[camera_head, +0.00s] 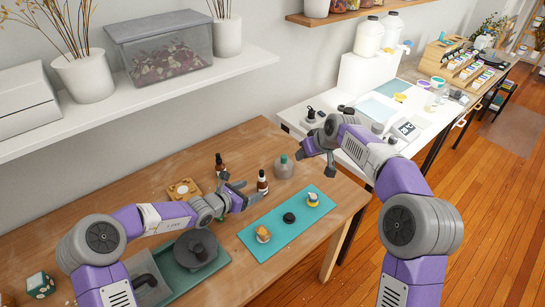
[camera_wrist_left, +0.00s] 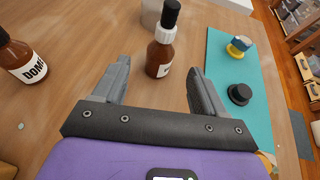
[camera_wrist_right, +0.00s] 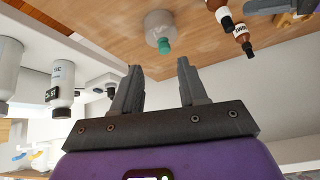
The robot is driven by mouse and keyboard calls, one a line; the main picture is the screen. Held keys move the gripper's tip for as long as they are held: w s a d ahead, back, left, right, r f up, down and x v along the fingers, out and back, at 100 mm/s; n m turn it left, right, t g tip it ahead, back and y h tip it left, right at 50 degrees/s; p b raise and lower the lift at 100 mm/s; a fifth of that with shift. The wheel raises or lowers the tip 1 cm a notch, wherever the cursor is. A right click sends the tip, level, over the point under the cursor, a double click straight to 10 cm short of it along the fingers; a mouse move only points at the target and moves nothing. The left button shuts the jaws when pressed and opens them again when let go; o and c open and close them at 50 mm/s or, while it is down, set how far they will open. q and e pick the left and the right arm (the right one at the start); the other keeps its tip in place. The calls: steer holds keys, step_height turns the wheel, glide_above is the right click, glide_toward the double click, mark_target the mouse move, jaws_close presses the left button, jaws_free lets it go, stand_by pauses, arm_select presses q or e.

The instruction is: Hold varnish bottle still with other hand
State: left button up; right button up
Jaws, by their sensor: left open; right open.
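A brown bottle with a black cap and white collar (camera_head: 262,183) stands upright on the wooden table. It appears to be the varnish bottle; its label is only partly readable. In the left wrist view the bottle (camera_wrist_left: 160,57) stands between and slightly beyond the fingertips, with visible gaps on both sides. My left gripper (camera_head: 241,188) is open and empty, low over the table, facing it. My right gripper (camera_head: 317,158) is open and empty, raised near the table's right end. In the right wrist view the bottle (camera_wrist_right: 243,40) is at the upper right, away from the fingers.
A second brown bottle (camera_head: 219,163) stands left of it. A clear grey bottle with teal cap (camera_head: 284,169) stands to its right. A teal mat (camera_head: 268,236) with small items lies in front. A white side table (camera_head: 350,155) is at the right.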

mark_target(258, 187)
arm_select(q)
steer(key=shift+w+d, duration=0.1)
steer(key=shift+d, duration=0.05)
steer(key=x, duration=0.7)
steer(key=shift+w+f, duration=0.1)
arm_select(e)
steer(key=s+a+r+n+g, duration=0.1)
steer(key=s+a+n, duration=0.1)
steer(key=a, duration=0.9)
steer(key=shift+s+r+n, duration=0.15)
steer(key=shift+s+n, duration=0.15)
steer(key=shift+n, duration=0.3)
arm_select(q)
steer(key=c, duration=1.1)
steer(key=shift+c, duration=0.4)
steer(key=shift+f, duration=0.15)
